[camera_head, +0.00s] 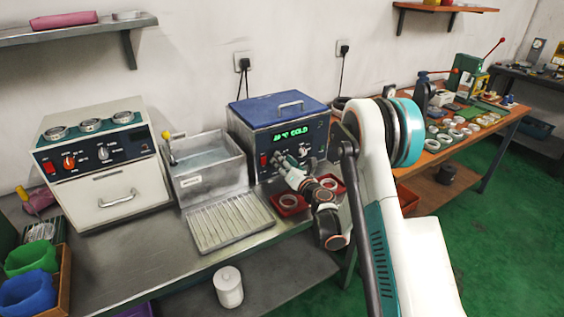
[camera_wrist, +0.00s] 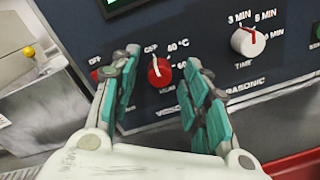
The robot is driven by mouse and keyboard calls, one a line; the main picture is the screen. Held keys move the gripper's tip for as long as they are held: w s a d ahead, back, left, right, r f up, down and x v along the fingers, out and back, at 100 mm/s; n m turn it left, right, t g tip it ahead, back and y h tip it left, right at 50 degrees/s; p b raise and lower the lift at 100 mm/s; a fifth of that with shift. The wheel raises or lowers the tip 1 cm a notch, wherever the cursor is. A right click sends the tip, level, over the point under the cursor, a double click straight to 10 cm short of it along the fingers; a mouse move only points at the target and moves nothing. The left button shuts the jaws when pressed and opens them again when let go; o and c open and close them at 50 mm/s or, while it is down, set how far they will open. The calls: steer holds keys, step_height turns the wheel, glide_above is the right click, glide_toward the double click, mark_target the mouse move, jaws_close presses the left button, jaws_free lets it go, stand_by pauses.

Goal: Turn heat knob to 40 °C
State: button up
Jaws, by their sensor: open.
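The blue-lidded ultrasonic cleaner (camera_head: 277,108) stands on the bench, its green display (camera_head: 292,133) ending in "COLD". In the wrist view its red heat knob (camera_wrist: 158,72) has a white pointer aimed up and slightly left, near a partly covered label that looks like "OFF". Labels ending in "°C" lie to the pointer's right. My gripper (camera_wrist: 160,78) is open, with one teal-padded finger on each side of the knob; contact cannot be told. In the head view my gripper (camera_head: 284,168) is at the front panel and appears to hide the heat knob.
The white time knob (camera_wrist: 248,41) sits right of the heat knob. A steel water basin (camera_head: 208,170) stands left of the cleaner, with a ribbed drain tray (camera_head: 230,221) in front. Red trays (camera_head: 290,206) lie below the panel. Another panelled unit (camera_head: 104,160) stands further left.

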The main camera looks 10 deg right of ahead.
jaws_close()
steer(key=shift+m, duration=0.3)
steer(key=m, duration=1)
steer(key=shift+d+m+g+y, duration=0.1)
steer(key=shift+m+g+y, duration=0.2)
stand_by(0.5)
jaws_free()
